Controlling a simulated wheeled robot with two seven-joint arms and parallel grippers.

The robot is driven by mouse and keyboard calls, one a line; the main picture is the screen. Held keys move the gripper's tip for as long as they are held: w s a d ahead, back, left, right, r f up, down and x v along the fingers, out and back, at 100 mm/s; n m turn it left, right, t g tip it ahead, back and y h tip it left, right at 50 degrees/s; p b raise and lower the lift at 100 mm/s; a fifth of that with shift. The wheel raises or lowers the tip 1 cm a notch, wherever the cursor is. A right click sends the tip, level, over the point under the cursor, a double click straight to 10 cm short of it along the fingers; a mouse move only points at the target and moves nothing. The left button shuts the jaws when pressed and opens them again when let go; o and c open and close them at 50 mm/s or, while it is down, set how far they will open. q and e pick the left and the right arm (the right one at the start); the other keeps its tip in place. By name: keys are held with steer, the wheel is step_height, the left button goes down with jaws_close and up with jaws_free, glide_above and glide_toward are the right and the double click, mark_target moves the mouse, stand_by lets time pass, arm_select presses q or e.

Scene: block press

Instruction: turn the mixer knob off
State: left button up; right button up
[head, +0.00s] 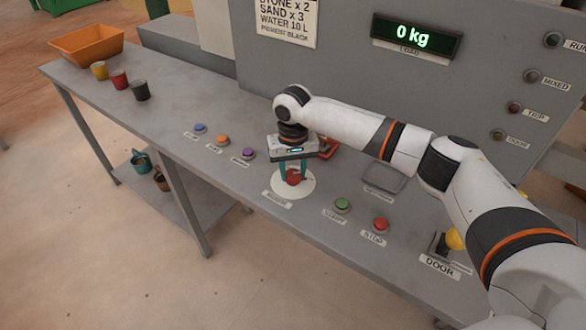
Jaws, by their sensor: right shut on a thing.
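The mixer knob (293,178) is red and sits on a round white dial plate (307,188) on the grey control table, with a small label in front of it. My right gripper (292,174) points down over the plate with its teal fingers around the knob, shut on it. The fingers hide part of the knob, so I cannot tell which way it is turned. My left gripper is not in the view.
Green (342,204) and red (380,224) buttons lie right of the dial. Blue (200,128), orange (222,140) and purple (248,153) buttons lie left. A door switch (440,244) is at the right. A display (416,37) reads 0 kg. An orange tray (86,44) and cups stand far left.

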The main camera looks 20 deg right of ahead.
steer(key=n+p, duration=0.2)
steer(key=p, duration=0.1)
steer(key=n+p, duration=0.2)
steer(key=shift+r, duration=0.25)
steer(key=n+p, duration=0.2)
steer(key=n, duration=0.1)
steer(key=n+p, duration=0.2)
steer(key=shift+f+n, duration=0.15)
steer(key=shift+n, duration=0.15)
steer(key=n, duration=0.2)
steer(key=shift+n+p, duration=0.4)
steer(key=n+p, duration=0.1)
steer(key=n, duration=0.4)
steer(key=shift+n, duration=0.4)
steer(key=o, duration=1)
steer(key=shift+f, duration=0.1)
